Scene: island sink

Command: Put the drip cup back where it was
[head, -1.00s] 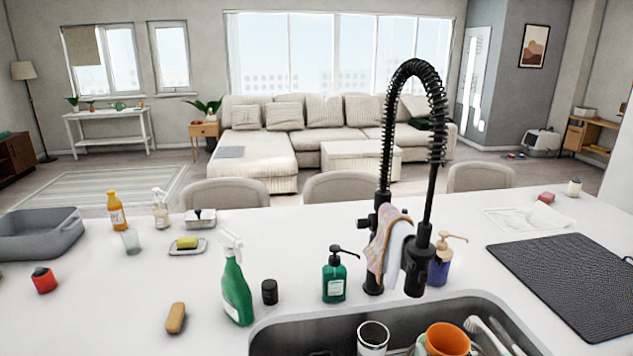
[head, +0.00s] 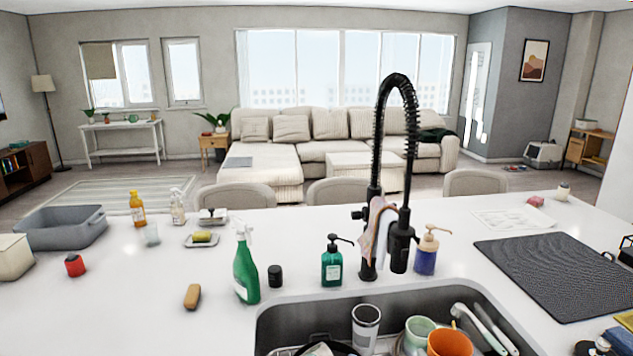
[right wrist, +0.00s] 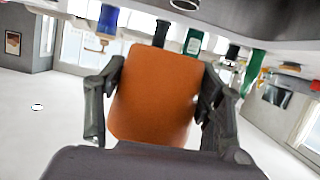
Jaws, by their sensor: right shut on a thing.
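My right gripper (right wrist: 160,95) shows in the right wrist view, its two dark fingers shut on the sides of an orange-brown thing (right wrist: 152,92) with a flat face and rounded corners. It looks like the drip cup, but its opening is hidden. It is held clear in front of the counter scene, which appears upside down there. In the head view I cannot make out either gripper for sure. An orange cup (head: 450,343) stands in the sink (head: 300,318) beside a pale green cup (head: 418,330) and a steel tumbler (head: 365,328).
The black tap (head: 368,235) rises behind the sink. A green soap bottle (head: 332,265), a blue pump bottle (head: 426,255) and a green spray bottle (head: 246,270) stand nearby. A dark drying mat (head: 555,270) lies at right. The counter at lower left is largely clear.

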